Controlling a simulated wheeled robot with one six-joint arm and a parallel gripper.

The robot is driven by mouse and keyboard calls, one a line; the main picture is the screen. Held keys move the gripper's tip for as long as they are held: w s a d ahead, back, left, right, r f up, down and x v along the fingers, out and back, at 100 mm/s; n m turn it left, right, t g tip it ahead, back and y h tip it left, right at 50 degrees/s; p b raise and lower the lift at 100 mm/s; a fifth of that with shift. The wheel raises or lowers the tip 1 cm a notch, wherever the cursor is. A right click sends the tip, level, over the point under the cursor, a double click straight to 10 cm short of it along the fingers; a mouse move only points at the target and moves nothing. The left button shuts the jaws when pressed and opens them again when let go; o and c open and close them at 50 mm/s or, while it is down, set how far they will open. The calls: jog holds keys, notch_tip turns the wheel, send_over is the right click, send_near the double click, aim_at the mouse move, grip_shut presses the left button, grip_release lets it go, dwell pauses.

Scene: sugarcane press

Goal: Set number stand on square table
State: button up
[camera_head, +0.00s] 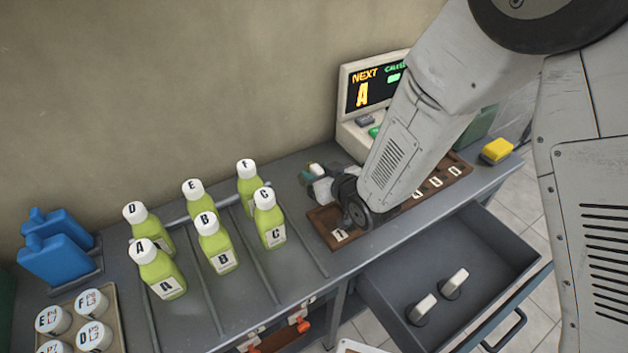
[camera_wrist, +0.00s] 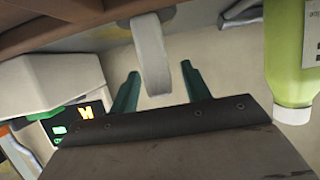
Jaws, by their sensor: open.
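My gripper (camera_head: 314,174) is at the back-left part of the brown wooden tray (camera_head: 322,228), in front of the screen machine; my arm hides much of the tray. In the wrist view my gripper (camera_wrist: 160,84) has its two green fingers apart. A pale grey-white upright piece (camera_wrist: 150,48) shows between them; I cannot tell whether it is a number stand, and the fingers look clear of it. A label marked 1 (camera_head: 340,236) sits at the tray's left end, and several labels with 0 are at its right. I cannot make out a square table.
Lime-green lettered bottles (camera_head: 160,273) stand on the grey counter at left. An open drawer (camera_head: 395,300) at front right holds two white pieces on dark bases. The screen machine (camera_head: 350,110) stands behind, a yellow block (camera_head: 496,150) at right. Blue containers (camera_head: 55,255) are far left.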

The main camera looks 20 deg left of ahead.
jog(key=shift+w+a+f, duration=0.1)
jog(key=shift+w+a, duration=0.05)
grip_shut()
